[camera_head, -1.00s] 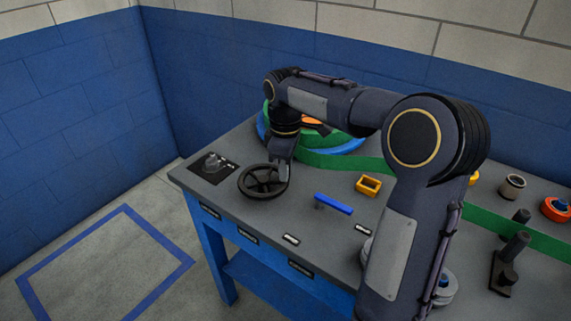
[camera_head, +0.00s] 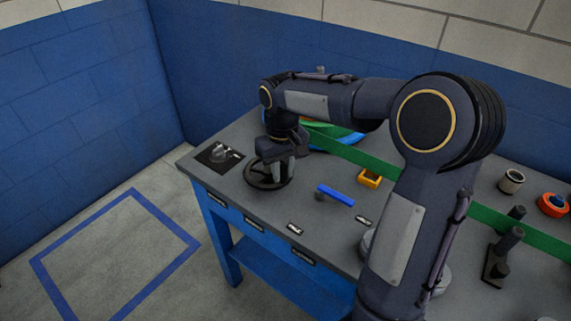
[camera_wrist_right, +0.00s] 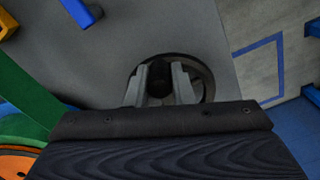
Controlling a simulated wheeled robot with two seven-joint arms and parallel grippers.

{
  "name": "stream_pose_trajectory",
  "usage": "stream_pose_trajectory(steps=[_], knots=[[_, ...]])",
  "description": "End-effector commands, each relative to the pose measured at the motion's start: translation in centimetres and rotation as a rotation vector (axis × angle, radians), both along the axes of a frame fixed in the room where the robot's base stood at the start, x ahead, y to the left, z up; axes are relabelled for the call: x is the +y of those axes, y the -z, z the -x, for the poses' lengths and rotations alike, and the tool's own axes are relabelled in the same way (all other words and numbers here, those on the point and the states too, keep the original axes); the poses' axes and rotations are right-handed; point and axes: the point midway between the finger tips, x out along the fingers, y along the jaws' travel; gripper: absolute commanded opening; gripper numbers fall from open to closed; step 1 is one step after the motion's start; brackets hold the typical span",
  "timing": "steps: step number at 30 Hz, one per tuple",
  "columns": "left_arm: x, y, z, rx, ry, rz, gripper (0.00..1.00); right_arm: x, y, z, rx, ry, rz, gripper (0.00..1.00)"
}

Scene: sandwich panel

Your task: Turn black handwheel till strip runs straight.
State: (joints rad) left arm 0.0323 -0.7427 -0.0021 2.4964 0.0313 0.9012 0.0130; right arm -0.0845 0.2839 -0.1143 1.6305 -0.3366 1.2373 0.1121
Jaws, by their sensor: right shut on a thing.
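The black handwheel (camera_head: 263,186) lies on the grey bench top near its front left; its rim also shows in the right wrist view (camera_wrist_right: 208,82). My right gripper (camera_head: 277,163) reaches down over the wheel and hides part of it. In the right wrist view its two fingers (camera_wrist_right: 161,74) are shut on a dark upright part of the handwheel; I cannot tell whether this is the hub or a knob. The green strip (camera_head: 362,155) leaves the spool and passes behind my right arm to the right; its visible stretches look nearly straight. My left gripper is not in view.
A dial plate (camera_head: 219,157) is left of the wheel. A blue bar (camera_head: 336,195) and a yellow block (camera_head: 369,178) lie to its right. Rollers (camera_head: 512,240) stand farther right. Walls close the back.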

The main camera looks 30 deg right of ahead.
Motion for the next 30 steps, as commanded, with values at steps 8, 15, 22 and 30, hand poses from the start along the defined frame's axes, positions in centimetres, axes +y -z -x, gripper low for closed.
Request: stream_pose_trajectory(steps=[8, 15, 22, 30], knots=[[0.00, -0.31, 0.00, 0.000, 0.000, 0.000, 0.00, 0.77, 0.05, 0.13, 0.005, 0.064, -0.007, 0.00], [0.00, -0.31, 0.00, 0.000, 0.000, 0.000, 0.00, 0.81, 0.07, 0.10, 0.003, 0.074, -0.006, 0.00], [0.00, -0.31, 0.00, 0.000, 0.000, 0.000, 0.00, 0.76, 0.06, 0.06, 0.002, 0.074, -0.006, 0.22], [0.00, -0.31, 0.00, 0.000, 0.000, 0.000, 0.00, 0.63, 0.04, 0.04, 0.001, 0.075, -0.003, 0.42]])
